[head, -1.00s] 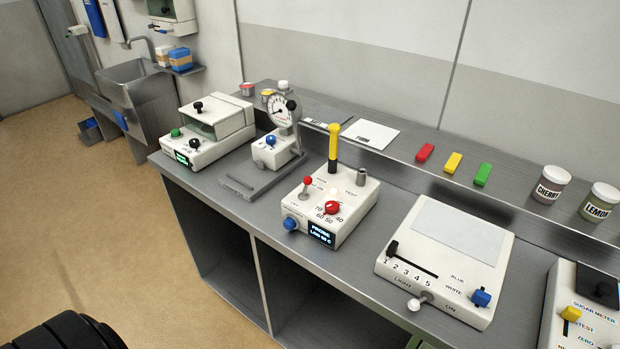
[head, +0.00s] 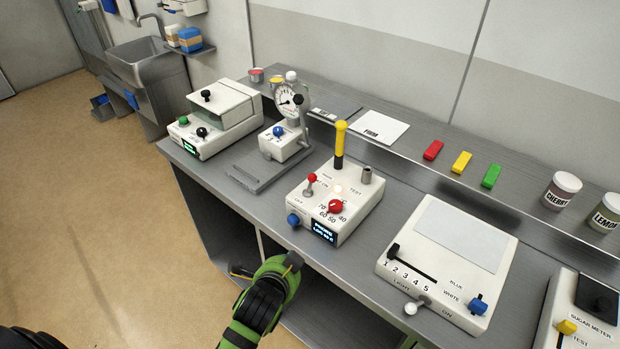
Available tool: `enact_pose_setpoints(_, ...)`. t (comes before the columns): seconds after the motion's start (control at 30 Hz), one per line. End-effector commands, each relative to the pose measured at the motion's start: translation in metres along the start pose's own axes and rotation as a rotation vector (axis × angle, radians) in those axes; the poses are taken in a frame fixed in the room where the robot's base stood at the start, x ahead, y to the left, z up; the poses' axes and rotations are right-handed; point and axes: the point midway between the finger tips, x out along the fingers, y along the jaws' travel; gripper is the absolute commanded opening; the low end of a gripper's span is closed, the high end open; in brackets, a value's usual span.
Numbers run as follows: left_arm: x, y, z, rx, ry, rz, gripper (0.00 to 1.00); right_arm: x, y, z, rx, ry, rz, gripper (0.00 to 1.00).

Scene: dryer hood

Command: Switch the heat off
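The heating box (head: 352,215) is a white unit on the counter. A small red-tipped lever (head: 311,182) stands on its top left, between lettering that seems to read ON behind and OFF in front. A red dial (head: 335,206) has numbers around it. A pale lamp (head: 337,189) looks lit. A blue knob (head: 293,219) and a lit display (head: 324,232) are on the front; the display text is too small to read. My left gripper (head: 268,267), green and black, is below and in front of the box, apart from it. Its finger opening is unclear.
A yellow-handled probe (head: 340,142) stands upright behind the lever. A gauge stand (head: 286,140) is to the left and a light box (head: 445,262) to the right. The counter edge (head: 365,282) lies between the gripper and the box. Open floor is at left.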

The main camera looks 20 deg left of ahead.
Motion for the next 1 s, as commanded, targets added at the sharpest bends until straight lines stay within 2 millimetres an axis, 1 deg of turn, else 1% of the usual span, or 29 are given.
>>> enact_pose_setpoints(0.03, 0.004, -0.015, -0.013, 0.072, 0.029, -0.053, 0.00, -0.001, 0.000, -0.002, 0.000, 0.003, 0.001, 0.40)
enact_pose_setpoints(0.2, 0.009, -0.061, -0.051, 0.320, 0.093, -0.231, 0.00, -0.002, 0.000, 0.000, 0.000, 0.000, 0.000, 0.40)
enact_pose_setpoints(0.3, 0.008, -0.082, -0.071, 0.441, 0.113, -0.322, 0.00, -0.003, 0.000, 0.002, 0.000, -0.003, 0.000, 0.40)
enact_pose_setpoints(0.4, 0.006, -0.096, -0.084, 0.529, 0.120, -0.386, 0.00, -0.003, 0.000, 0.002, 0.000, -0.004, -0.001, 0.40)
enact_pose_setpoints(0.53, 0.005, -0.102, -0.090, 0.575, 0.122, -0.418, 0.00, -0.003, 0.000, 0.002, 0.000, -0.004, -0.001, 0.40)
enact_pose_setpoints(0.83, 0.005, -0.102, -0.091, 0.575, 0.123, -0.419, 0.00, -0.003, -0.001, 0.003, 0.000, -0.005, -0.001, 0.40)
enact_pose_setpoints(0.93, 0.009, -0.105, -0.092, 0.575, 0.123, -0.419, 0.00, -0.005, -0.001, 0.003, 0.000, -0.005, -0.001, 0.40)
enact_pose_setpoints(1.0, 0.015, -0.108, -0.094, 0.574, 0.122, -0.418, 0.00, -0.007, 0.000, 0.002, 0.000, -0.005, -0.001, 0.40)
